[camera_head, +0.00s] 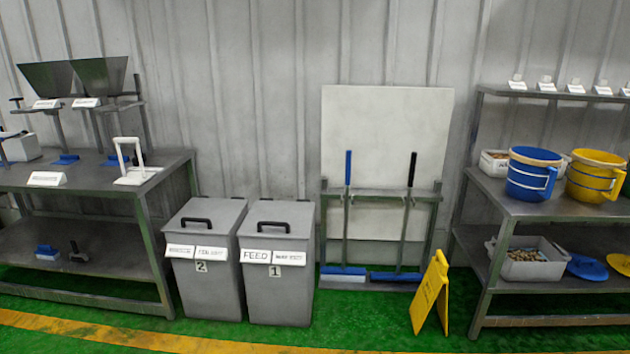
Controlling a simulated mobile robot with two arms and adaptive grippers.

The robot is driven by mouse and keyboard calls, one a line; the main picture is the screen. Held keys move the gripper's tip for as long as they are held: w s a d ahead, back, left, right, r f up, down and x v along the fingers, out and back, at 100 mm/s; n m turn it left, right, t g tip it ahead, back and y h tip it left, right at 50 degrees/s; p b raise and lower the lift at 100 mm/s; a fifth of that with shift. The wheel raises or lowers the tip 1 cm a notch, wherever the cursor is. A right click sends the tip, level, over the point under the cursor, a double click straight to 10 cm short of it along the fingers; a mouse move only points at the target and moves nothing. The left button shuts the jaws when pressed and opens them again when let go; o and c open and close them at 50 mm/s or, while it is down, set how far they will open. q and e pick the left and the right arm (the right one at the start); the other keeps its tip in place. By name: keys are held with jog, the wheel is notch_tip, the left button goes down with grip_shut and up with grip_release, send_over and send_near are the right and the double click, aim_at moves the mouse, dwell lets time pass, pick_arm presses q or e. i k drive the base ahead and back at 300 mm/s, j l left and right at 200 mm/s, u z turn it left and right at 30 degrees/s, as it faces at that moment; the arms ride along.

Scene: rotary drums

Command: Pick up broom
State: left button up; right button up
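Two long-handled tools stand upright in a metal rack (430,195) against a white board on the wall. The left one is a broom (347,210) with a blue grip, a grey shaft and a blue head with pale bristles at the floor. The right one (407,215) has a black grip and a wide, dark blue head low down. I cannot tell for sure which kind of tool the right one is. Neither of my grippers shows in the head view.
Two grey lidded bins (280,265) stand left of the rack. A yellow floor sign (430,292) stands in front of its right side. A metal table (100,183) is at left, shelving (530,208) with blue and yellow buckets at right. Green floor (350,325) in front is clear.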

aim_at(344, 274)
jog(key=i+u, duration=0.1)
jog(key=i, duration=0.55)
jog(key=i+l+u, duration=0.1)
jog(key=i, duration=0.55)
jog(key=l, duration=0.05)
